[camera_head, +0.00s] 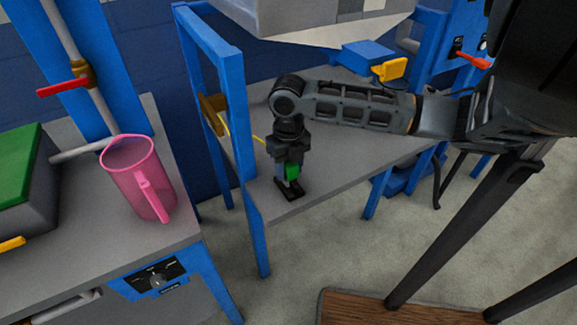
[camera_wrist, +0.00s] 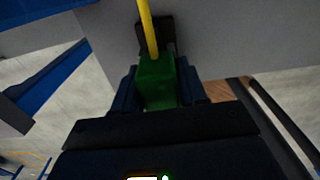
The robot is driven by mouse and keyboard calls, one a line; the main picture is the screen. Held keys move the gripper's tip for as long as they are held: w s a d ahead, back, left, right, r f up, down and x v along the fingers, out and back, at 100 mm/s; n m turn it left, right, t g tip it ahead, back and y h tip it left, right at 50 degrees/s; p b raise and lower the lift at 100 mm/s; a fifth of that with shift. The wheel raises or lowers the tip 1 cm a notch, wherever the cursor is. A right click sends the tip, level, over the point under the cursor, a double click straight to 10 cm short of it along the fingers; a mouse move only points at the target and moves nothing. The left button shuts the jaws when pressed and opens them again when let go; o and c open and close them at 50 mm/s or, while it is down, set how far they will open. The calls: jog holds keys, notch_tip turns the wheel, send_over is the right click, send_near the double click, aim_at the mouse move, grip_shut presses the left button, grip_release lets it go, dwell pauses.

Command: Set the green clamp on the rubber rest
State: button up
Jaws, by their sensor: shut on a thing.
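My gripper (camera_head: 290,172) points down over the grey table near its front left corner. It is shut on the green clamp (camera_head: 293,171), which shows as a small green block between the fingers. In the wrist view the green clamp (camera_wrist: 157,82) sits between the two dark fingers, with a yellow bar (camera_wrist: 148,28) crossing its far end. A small black piece (camera_head: 291,191), perhaps the rubber rest, is directly below the clamp at the table edge. It also shows beyond the clamp in the wrist view (camera_wrist: 168,35). I cannot tell whether clamp and black piece touch.
The grey table (camera_head: 345,168) has a blue frame post (camera_head: 238,120) left of my gripper. A pink mug (camera_head: 138,178) stands on the left bench, beside a green-topped box (camera_head: 18,165). A yellow-handled blue part (camera_head: 390,69) is at the back. The tabletop right of my gripper is clear.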

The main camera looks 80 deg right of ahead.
jog(key=shift+f+b, duration=0.55)
jog(key=shift+f, duration=0.05)
dwell(0.6)
jog(key=o, duration=1.2)
jog(key=shift+r, duration=0.1)
notch_tip(320, 180, up, 8)
jog(key=shift+f, duration=0.2)
